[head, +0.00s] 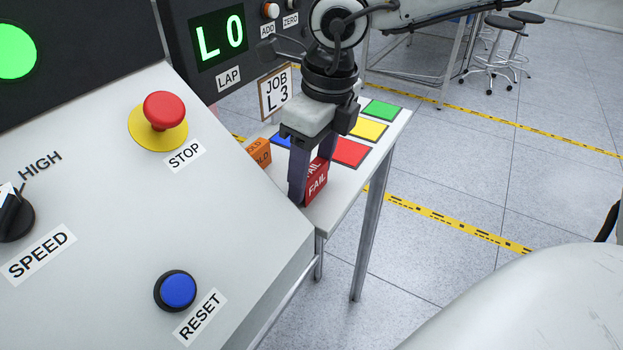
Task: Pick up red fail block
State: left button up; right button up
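The red FAIL block (317,182) is near the front edge of the small white table, with white FAIL lettering on its faces. My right gripper (313,172) points down over it, one dark finger at its left side and the other behind it. The fingers are apart with the block between them. I cannot tell whether both press on it or whether it still rests on the table. The near finger hides part of the block. My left gripper is not in view.
An orange HOLD block (259,152) stands left of the gripper. A console with a red STOP button (164,110) fills the left.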

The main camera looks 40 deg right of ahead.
aim_at(312, 170)
jog(key=c, duration=0.5)
jog(key=shift+o, duration=0.2)
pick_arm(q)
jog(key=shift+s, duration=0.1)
pick_arm(e)
jog(key=shift+r, duration=0.25)
notch_tip(312, 170, up, 10)
jog(key=shift+f, duration=0.2)
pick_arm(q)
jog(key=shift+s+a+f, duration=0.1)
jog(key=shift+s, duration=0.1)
pick_arm(e)
jog(key=shift+f, duration=0.1)
